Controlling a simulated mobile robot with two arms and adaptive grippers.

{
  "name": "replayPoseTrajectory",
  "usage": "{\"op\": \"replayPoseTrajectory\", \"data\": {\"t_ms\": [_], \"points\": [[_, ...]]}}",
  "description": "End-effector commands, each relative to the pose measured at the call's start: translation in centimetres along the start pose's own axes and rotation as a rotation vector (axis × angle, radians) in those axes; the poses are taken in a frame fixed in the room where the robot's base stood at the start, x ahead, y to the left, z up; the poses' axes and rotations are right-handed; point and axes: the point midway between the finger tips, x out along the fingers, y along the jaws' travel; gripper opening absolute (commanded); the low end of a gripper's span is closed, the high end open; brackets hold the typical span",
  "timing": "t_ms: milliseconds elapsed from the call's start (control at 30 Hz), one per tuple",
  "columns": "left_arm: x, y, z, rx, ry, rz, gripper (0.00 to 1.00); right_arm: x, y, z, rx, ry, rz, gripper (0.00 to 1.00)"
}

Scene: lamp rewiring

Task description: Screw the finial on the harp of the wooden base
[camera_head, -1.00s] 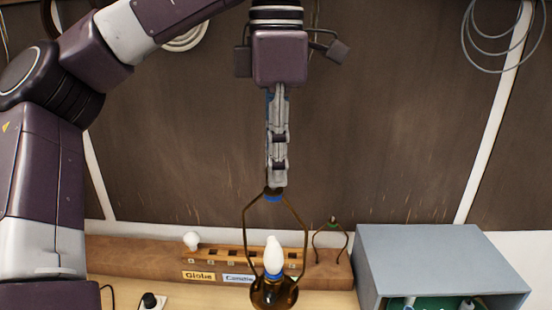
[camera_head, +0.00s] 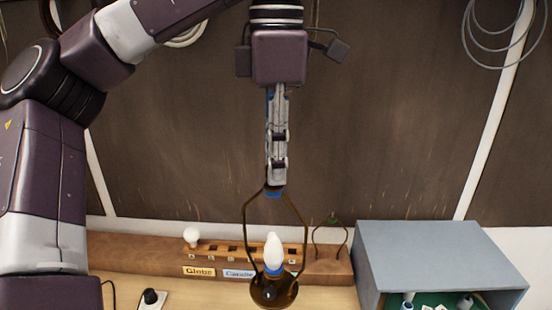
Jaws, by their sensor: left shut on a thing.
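My left gripper (camera_head: 275,180) points straight down and is shut at the top of the harp (camera_head: 303,222). The finial between its fingers is hidden by them. The harp is a dark bronze wire loop that stands upright around a white candle-shaped bulb (camera_head: 273,252). Below the bulb is a dark brown lamp base (camera_head: 274,291), seen from above near the bottom edge. A blue band shows just under the fingertips. My right gripper is not in view.
A wooden bulb rack (camera_head: 215,251) with labels "Globe" and "Candle" holds a round white bulb (camera_head: 191,236). A second harp (camera_head: 331,238) stands behind to the right. A grey box (camera_head: 435,262) stands at right. A black plug (camera_head: 150,298) lies at lower left.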

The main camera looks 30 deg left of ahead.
Motion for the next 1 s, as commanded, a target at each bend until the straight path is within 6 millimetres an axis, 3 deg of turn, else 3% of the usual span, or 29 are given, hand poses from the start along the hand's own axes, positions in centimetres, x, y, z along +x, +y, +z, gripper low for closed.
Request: {"op": "replayPoseTrajectory", "data": {"t_ms": [100, 500, 1000], "points": [[-0.35, -0.03, -0.01, 0.102, -0.001, -0.001, 0.00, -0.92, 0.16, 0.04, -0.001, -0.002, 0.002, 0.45], [-0.06, -0.22, -0.05, 0.620, -0.003, 0.002, 0.00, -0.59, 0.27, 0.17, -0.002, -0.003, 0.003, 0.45], [-0.06, -0.25, -0.08, 0.745, -0.003, 0.002, 0.00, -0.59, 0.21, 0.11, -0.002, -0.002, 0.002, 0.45]]}}
